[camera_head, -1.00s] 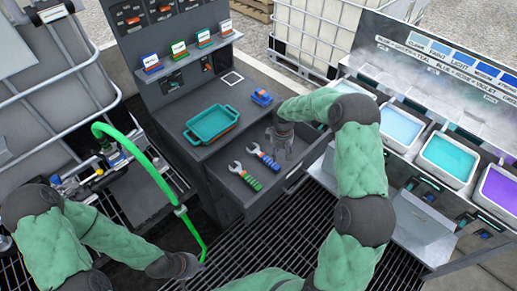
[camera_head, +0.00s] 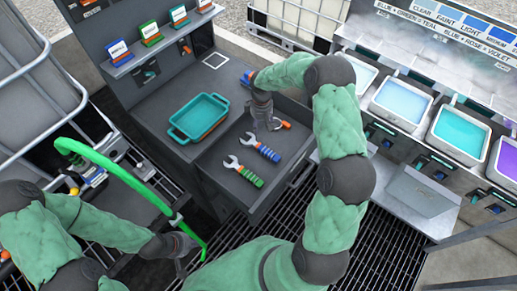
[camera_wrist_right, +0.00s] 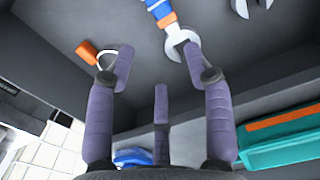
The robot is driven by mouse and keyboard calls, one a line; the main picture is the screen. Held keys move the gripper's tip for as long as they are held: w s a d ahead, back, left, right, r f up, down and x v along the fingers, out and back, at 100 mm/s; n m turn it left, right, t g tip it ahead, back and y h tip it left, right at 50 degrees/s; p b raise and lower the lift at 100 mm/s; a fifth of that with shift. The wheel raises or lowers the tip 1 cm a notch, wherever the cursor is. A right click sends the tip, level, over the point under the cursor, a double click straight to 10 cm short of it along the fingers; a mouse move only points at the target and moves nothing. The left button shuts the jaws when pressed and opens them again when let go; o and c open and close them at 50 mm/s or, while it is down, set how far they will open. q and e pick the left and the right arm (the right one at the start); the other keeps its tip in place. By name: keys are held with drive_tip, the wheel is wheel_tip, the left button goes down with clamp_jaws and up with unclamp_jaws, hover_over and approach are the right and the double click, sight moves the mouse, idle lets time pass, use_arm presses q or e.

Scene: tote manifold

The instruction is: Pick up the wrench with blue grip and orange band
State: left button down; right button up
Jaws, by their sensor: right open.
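The wrench with blue grip and orange band (camera_head: 266,152) lies in an open grey drawer, its open-jaw head toward the upper left. In the right wrist view its grip (camera_wrist_right: 160,10) shows at the top edge, partly cut off, with its steel head below. My right gripper (camera_head: 264,127) is just behind this wrench in the head view.
A green-gripped wrench (camera_head: 246,174) lies beside it in the drawer (camera_head: 225,190). An orange-handled item (camera_head: 284,125) lies near my right gripper. A teal tray (camera_head: 198,117) stands on the worktop. A green hose (camera_head: 130,178) passes near my left arm. Coloured bins stand at right.

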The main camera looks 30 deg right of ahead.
wheel_tip(320, 180, down, 5)
drive_tip(key=b, duration=0.5)
hover_over(261, 145)
drive_tip(key=f, duration=0.5)
drive_tip(key=shift+w+f, duration=0.1)
drive_tip(key=shift+w, duration=0.1)
drive_tip(key=f, duration=0.1)
drive_tip(key=f+b, duration=0.1)
drive_tip(key=f, duration=0.1)
drive_tip(key=f+b, duration=0.1)
drive_tip(key=shift+s+f, duration=0.25)
drive_tip(key=shift+s, duration=0.1)
drive_tip(key=shift+f, duration=0.4)
drive_tip(key=shift+r, duration=0.1)
drive_tip(key=shift+c, duration=0.3)
drive_tip(key=c, duration=0.9)
